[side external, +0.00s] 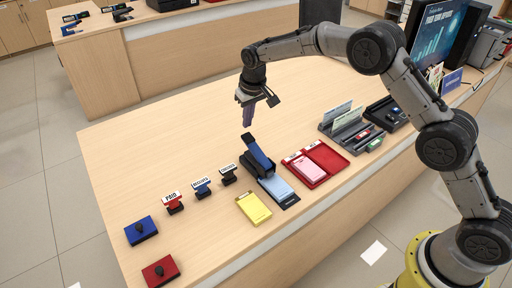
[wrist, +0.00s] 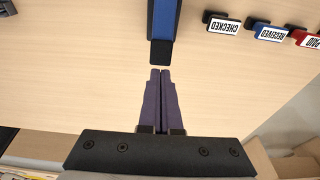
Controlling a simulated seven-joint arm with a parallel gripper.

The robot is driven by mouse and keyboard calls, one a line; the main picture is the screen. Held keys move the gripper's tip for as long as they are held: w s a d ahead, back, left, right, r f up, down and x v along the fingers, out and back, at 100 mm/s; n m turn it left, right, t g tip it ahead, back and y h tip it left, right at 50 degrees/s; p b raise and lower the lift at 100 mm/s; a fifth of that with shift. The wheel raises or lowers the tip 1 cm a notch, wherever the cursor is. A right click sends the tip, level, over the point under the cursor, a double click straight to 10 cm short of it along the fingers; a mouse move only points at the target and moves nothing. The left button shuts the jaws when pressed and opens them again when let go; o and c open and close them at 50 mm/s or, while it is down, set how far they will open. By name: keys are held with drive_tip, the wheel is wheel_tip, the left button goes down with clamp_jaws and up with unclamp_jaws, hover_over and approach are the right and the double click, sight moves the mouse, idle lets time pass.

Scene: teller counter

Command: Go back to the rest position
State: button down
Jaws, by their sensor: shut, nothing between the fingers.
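My gripper (side external: 248,122) hangs in the air above the counter (side external: 170,125), pointing down, just behind the blue and black stapler-like device (side external: 262,155). Its purple fingers are shut together with nothing between them. In the wrist view my gripper (wrist: 160,72) shows its fingertips side by side, with the end of the blue and black device (wrist: 164,30) just beyond them. They look apart, though the depth between them is hard to judge.
Stamps marked PAID (side external: 173,203), RECEIVED (side external: 202,188) and CHECKED (side external: 228,174) stand left of the device. Blue (side external: 143,234) and red (side external: 160,271) ink pads lie at the front left. A yellow pad (side external: 253,207), red tray (side external: 327,157) and grey organizer (side external: 350,128) are nearby. The counter's back left is clear.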

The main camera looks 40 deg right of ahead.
drive_tip(key=shift+r, duration=0.75)
drive_tip(key=shift+d+r, duration=0.1)
drive_tip(key=s+d+r+t, duration=0.2)
drive_tip(key=s+r, duration=0.2)
drive_tip(key=r, duration=0.6)
drive_tip(key=s+d+r+t, duration=0.15)
drive_tip(key=s+r, duration=0.25)
drive_tip(key=r, duration=0.6)
drive_tip(key=s+d+r, duration=0.3)
drive_tip(key=s+r, duration=0.3)
drive_tip(key=s, duration=0.4)
drive_tip(key=s+d+t, duration=0.1)
drive_tip(key=s+d, duration=0.1)
drive_tip(key=s, duration=1.2)
drive_tip(key=s+f+g, duration=0.1)
drive_tip(key=s+f, duration=1)
drive_tip(key=s, duration=0.1)
drive_tip(key=shift+d+f, duration=0.15)
